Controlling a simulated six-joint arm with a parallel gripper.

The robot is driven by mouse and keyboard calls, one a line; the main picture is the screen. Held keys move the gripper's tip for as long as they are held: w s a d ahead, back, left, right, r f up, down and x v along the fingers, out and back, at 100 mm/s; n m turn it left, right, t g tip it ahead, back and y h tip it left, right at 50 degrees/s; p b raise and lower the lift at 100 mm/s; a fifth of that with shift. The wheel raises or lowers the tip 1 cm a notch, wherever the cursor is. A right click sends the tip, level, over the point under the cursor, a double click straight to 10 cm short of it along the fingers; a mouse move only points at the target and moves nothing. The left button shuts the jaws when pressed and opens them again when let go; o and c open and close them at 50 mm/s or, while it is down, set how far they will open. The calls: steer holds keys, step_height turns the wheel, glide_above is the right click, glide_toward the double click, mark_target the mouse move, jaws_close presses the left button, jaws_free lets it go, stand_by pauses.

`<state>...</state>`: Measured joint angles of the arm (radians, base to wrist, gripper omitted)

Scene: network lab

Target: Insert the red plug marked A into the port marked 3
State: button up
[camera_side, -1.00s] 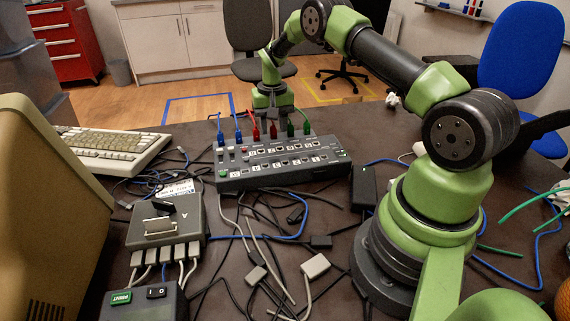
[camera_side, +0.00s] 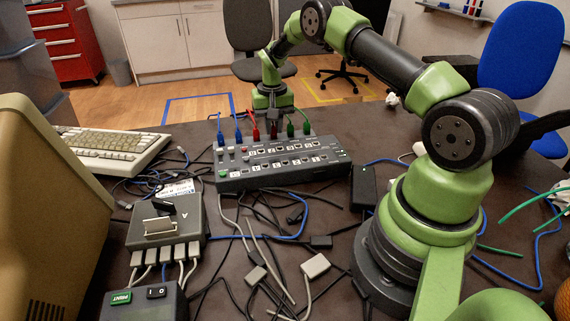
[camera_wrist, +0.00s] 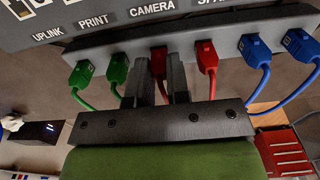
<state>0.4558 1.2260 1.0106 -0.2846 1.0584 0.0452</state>
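Two red plugs stand in the holder strip in the wrist view: one red plug (camera_wrist: 158,63) between the fingers of my gripper (camera_wrist: 159,72), and another red plug (camera_wrist: 206,57) just beside it. No letter is readable on either, so I cannot tell which is A. The fingers flank the first plug closely; whether they press on it is unclear. In the side view my gripper (camera_side: 273,112) points down over the red plugs at the back of the black port panel (camera_side: 232,184). The panel's port numbers are too small to read, so port 3 cannot be singled out.
Blue plugs (camera_wrist: 255,50) and green plugs (camera_wrist: 117,70) stand close on either side of the red ones. Loose cables cover the table before the panel. A grey box (camera_side: 190,230) and a keyboard (camera_side: 115,145) are at left; a black adapter (camera_side: 363,186) is at right.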

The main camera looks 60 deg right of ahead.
jaws_close()
steer(key=shift+r, duration=2.15)
